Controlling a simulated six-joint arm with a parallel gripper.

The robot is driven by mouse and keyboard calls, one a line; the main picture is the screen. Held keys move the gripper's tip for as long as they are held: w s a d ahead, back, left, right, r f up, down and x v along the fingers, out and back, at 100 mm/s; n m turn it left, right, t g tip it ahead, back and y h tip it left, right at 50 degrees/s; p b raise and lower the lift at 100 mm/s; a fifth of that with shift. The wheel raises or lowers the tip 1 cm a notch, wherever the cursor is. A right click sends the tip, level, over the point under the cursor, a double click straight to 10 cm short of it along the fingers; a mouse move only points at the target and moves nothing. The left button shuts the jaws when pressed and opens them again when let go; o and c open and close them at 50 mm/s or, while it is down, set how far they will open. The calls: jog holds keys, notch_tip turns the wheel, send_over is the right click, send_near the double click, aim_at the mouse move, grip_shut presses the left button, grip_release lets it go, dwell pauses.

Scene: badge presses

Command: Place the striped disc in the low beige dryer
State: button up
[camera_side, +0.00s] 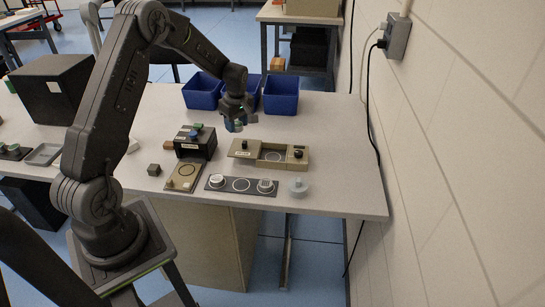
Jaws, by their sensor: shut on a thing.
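My gripper (236,125) is above the table, behind and a little left of the low beige dryer, pointing down. It is shut on a small bluish thing, mostly hidden by the fingers; I cannot tell whether it is the striped disc. The low beige dryer (302,162) stands near the table's front right. A dark strip (229,186) in front has a pale disc (217,180) at left, another (265,186) at right and an empty ring between.
A black press (205,148) with a beige plate (184,178) stands left of the dryer. A grey round piece (298,187) is near the front edge. Blue bins (281,96) stand behind my gripper. The table's right side is clear.

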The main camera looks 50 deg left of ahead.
send_over(272, 157)
notch_tip(272, 157, down, 7)
jog(key=shift+d+r, duration=0.1)
jog(key=shift+d, duration=0.05)
jog(key=shift+w+f, duration=0.1)
jog(key=shift+f, duration=1.95)
jog(key=shift+f, duration=0.1)
jog(key=o, duration=0.7)
jog(key=shift+c, duration=0.2)
